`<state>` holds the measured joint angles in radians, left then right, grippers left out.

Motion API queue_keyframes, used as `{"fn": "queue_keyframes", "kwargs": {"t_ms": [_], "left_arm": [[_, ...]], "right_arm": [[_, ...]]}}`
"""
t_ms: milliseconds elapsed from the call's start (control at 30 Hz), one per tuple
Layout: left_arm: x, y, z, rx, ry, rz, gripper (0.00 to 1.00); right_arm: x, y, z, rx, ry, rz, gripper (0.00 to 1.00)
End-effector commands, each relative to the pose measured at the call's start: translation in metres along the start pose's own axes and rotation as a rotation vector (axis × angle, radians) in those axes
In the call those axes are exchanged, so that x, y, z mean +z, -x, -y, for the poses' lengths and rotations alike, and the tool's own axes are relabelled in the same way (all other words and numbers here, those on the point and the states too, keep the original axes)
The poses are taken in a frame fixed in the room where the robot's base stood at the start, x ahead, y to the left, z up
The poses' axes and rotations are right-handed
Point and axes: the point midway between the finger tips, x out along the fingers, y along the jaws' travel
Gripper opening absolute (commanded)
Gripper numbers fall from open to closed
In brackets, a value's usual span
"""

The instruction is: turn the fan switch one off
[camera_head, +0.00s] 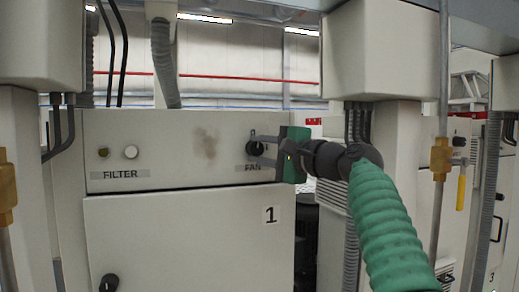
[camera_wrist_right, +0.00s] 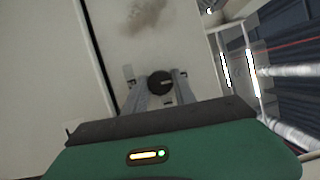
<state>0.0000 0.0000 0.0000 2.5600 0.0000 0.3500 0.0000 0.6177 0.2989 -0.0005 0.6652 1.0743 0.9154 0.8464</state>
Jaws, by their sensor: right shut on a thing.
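The fan switch (camera_head: 254,148) is a round black knob on the grey panel of cabinet 1, above the FAN label (camera_head: 253,168). It also shows in the right wrist view (camera_wrist_right: 160,83). My right gripper (camera_head: 256,149) comes in from the right, its grey fingers on either side of the knob. In the right wrist view the two fingers (camera_wrist_right: 159,84) close around the knob. The knob's exact pointer direction is hard to make out. My left gripper is not in view.
A FILTER label (camera_head: 120,174) with a white button (camera_head: 130,152) and a dark yellowish one (camera_head: 103,153) sits left on the same panel. A cabinet door (camera_head: 180,235) marked 1, with a black knob (camera_head: 109,283), is below. Pipes and grey boxes stand at both sides.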

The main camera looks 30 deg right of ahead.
Motion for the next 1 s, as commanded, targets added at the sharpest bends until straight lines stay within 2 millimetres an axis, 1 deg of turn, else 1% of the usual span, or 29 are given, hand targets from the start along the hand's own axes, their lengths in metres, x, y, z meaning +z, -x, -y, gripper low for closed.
{"fn": "queue_keyframes", "kwargs": {"t_ms": [33, 300, 767, 800, 933, 1000], "left_arm": [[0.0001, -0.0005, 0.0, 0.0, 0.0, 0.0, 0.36], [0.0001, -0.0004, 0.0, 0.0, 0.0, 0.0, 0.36], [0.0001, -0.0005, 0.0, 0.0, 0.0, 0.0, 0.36], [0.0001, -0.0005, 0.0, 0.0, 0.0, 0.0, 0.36], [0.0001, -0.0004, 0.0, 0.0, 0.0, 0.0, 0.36], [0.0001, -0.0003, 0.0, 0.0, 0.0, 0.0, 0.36]], "right_arm": [[-0.0019, -0.0019, -0.0055, 0.02, 0.018, 0.001, 0.0], [-0.002, -0.0019, -0.006, 0.049, 0.085, 0.001, 0.0], [-0.0017, -0.0019, -0.0066, 0.055, 0.095, 0.003, 0.0], [-0.0018, -0.0019, -0.0066, 0.055, 0.095, 0.003, 0.36], [-0.0013, -0.0015, -0.0051, 0.051, 0.095, 0.002, 0.53], [-0.001, -0.0012, -0.0041, 0.05, 0.096, 0.002, 0.54]]}}
